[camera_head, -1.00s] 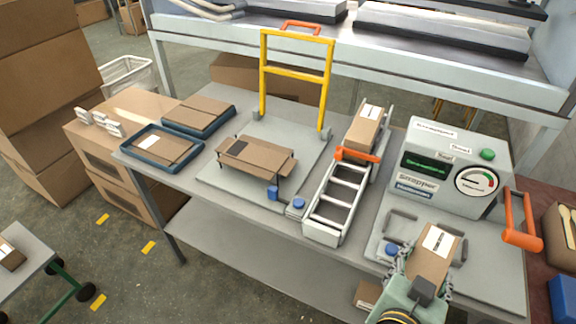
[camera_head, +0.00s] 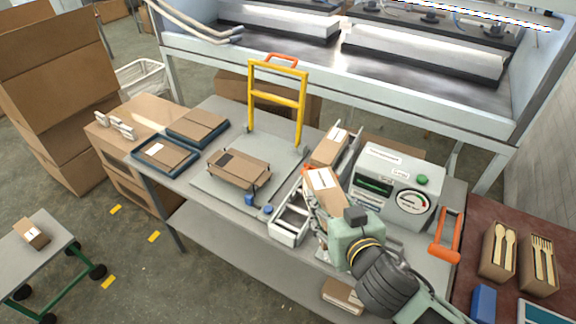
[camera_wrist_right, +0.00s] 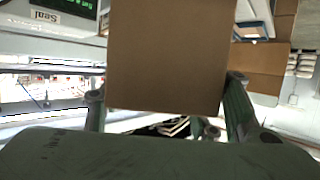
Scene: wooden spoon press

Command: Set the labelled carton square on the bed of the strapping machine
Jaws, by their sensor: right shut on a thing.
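My right gripper (camera_head: 326,204) is shut on a labelled carton (camera_head: 325,187), brown with a white label on top. It holds it tilted in the head view, in front of the roller track and left of the strapping machine (camera_head: 396,186). The carton (camera_wrist_right: 166,55) fills the upper middle of the right wrist view, between the green fingers (camera_wrist_right: 166,112). I cannot tell whether the carton touches anything below. My left gripper is not in view.
Another labelled carton (camera_head: 329,147) sits on the roller track (camera_head: 287,222). An orange handle (camera_head: 445,237) stands right of the machine. A yellow frame (camera_head: 277,99) rises from a grey plate bearing a brown carton (camera_head: 238,168). Blue trays (camera_head: 190,139) lie at left.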

